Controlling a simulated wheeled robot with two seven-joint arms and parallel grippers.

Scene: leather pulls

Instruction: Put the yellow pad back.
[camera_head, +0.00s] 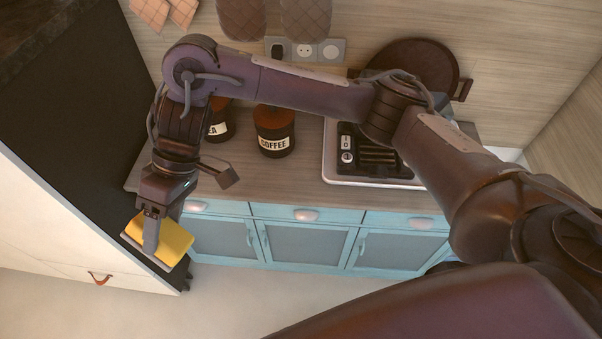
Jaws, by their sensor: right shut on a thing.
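The yellow pad (178,240) is at the lower left of the head view. My right gripper (152,238) is shut on it, with a finger lying across its upper face. The pad is tilted and partly hidden by the gripper. It appears in front of the dark surface at the left, near the corner of the counter. I cannot tell whether it touches anything below. My left gripper is out of view.
The wooden counter (234,178) holds a COFFEE jar (274,132), a partly hidden TEA jar (217,125) and a tray (345,177) with a dark appliance. Blue cabinets (300,242) stand below. A white cabinet with a leather pull (99,279) is at left. The floor (240,300) in front is clear.

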